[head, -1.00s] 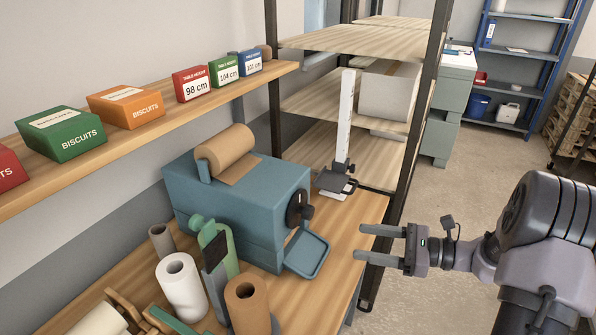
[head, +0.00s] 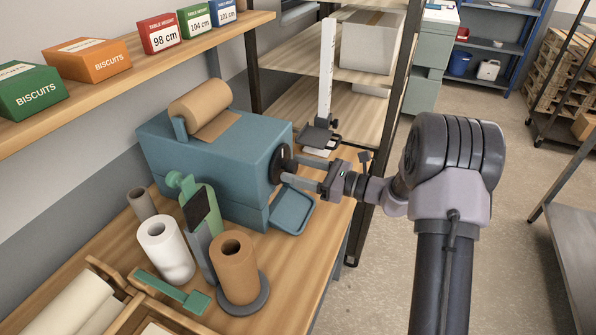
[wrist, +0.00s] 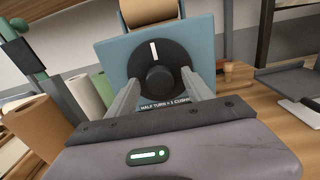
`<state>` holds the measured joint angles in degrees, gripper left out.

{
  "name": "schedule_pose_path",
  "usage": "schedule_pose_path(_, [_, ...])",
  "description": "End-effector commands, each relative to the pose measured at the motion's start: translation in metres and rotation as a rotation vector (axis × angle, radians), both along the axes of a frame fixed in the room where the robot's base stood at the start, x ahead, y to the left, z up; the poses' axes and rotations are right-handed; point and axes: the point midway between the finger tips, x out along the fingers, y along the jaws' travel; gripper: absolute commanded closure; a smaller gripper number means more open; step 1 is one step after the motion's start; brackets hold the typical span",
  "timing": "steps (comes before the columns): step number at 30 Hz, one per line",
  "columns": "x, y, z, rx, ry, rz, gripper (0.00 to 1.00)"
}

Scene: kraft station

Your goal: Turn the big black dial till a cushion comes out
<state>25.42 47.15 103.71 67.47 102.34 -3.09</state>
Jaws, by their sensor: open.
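The big black dial (wrist: 159,68) is on the end face of the blue machine (head: 215,150), with a raised knob at its centre and a white mark pointing up in the wrist view. A label under it reads "HALF TURN = 1 CUSHION", partly hidden by my gripper. My gripper (wrist: 158,88) is open, its two fingers reaching towards the dial on either side of the knob. In the head view my gripper (head: 290,170) hides part of the dial (head: 278,163). I cannot tell if the fingers touch it. The blue tray (head: 291,211) below the dial is empty.
A brown paper roll (head: 200,103) sits on the machine. Paper rolls (head: 165,250) and a green-handled tool (head: 200,215) stand to its left in the head view. A measuring stand (head: 322,135) is behind my gripper. Biscuit boxes (head: 88,60) line the shelf above.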

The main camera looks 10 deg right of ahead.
Motion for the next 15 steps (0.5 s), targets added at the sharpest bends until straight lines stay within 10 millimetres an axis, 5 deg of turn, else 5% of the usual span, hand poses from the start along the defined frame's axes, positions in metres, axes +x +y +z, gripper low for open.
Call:
schedule_pose_path(7, [0.0007, 0.0012, 0.0004, -0.001, -0.001, 0.000, 0.40])
schedule_pose_path(15, [0.0006, 0.0009, 0.0004, -0.001, -0.001, 0.001, 0.91])
